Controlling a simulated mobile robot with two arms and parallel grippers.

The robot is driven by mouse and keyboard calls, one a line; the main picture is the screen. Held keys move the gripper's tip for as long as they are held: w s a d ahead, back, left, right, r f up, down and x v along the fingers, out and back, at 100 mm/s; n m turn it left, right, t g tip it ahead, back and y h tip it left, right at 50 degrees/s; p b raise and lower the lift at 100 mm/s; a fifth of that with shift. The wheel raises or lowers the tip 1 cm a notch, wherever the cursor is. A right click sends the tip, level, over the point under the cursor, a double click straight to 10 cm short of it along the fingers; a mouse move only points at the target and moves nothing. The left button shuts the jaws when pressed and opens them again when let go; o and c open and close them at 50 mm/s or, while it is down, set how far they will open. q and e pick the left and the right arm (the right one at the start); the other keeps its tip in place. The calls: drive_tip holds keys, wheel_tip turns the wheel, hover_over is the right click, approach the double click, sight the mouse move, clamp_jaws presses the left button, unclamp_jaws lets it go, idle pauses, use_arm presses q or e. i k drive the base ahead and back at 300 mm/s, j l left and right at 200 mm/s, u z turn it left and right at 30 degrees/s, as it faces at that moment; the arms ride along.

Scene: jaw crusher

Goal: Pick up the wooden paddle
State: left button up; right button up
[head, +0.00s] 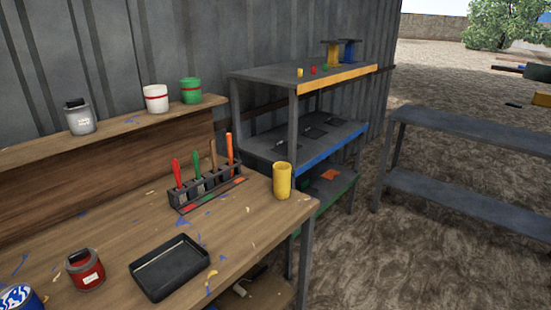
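A dark rack (207,187) stands on the wooden workbench (110,225) and holds several upright tools. One is a brown, wood-coloured stick (213,156), which looks like the wooden paddle; its lower end is hidden in the rack. To its left are a red-handled tool (176,171) and a green-handled tool (196,164). To its right is an orange-handled tool (229,148). Neither of my grippers is in view.
A black tray (169,267), a red can (86,270) and a yellow cup (281,181) stand on the paint-spotted bench. Cans line the back ledge (120,127). A shelf unit (272,75) stands behind, and a grey metal table (465,127) is at right.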

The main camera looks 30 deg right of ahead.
sight(215, 161)
drive_tip(key=z, duration=0.55)
drive_tip(key=u, duration=1.35)
drive_tip(key=z, duration=1.35)
drive_tip(key=i+l+u, duration=0.1)
drive_tip(key=l, duration=0.25)
drive_tip(key=i+l+u, duration=0.1)
drive_tip(key=i+l, duration=0.2)
drive_tip(key=l, duration=0.1)
